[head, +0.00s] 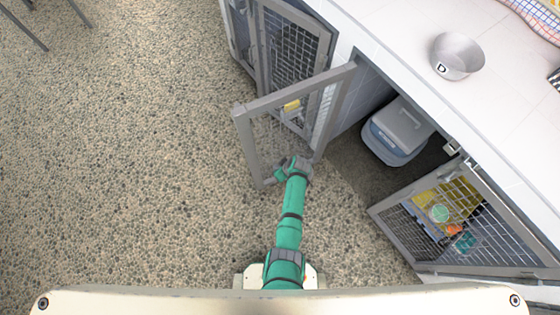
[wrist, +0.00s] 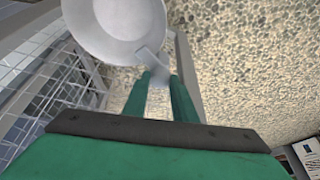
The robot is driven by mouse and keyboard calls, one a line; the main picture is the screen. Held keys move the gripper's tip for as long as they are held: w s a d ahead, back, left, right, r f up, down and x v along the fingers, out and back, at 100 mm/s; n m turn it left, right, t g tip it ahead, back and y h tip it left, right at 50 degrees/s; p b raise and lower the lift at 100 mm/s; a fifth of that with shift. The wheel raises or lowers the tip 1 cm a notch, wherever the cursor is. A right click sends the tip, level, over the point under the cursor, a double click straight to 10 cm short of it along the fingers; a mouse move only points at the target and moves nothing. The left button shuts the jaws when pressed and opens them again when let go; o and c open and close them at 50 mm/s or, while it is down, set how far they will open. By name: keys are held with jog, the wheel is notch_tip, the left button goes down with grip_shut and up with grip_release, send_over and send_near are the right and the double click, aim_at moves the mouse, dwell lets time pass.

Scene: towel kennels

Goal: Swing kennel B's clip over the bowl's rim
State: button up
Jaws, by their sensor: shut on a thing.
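In the wrist view, a pale grey round bowl (wrist: 115,30) fills the top, held by an open kennel door. A small grey clip (wrist: 153,62) lies at the bowl's lower right rim, its pale upper end overlapping the rim in the picture. I cannot tell whether it hooks over the rim or only stands in front of it. My gripper (wrist: 159,78) is shut on the clip's lower end. In the head view, my gripper (head: 293,163) is at the lower part of the open barred door (head: 243,140). The bowl and clip are not clear there. No letter B shows.
A metal bowl marked D (head: 457,56) stands on the white counter (head: 400,50). A grey carrier (head: 397,132) sits in the open kennel.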

jog(key=shift+s+a+f, duration=0.15)
jog(key=shift+s, duration=0.05)
jog(key=o, duration=1)
jog(key=shift+o, duration=0.2)
jog(key=shift+w, duration=0.1)
jog(key=shift+r, duration=0.2)
jog(key=v, duration=1)
jog(key=shift+r, duration=0.25)
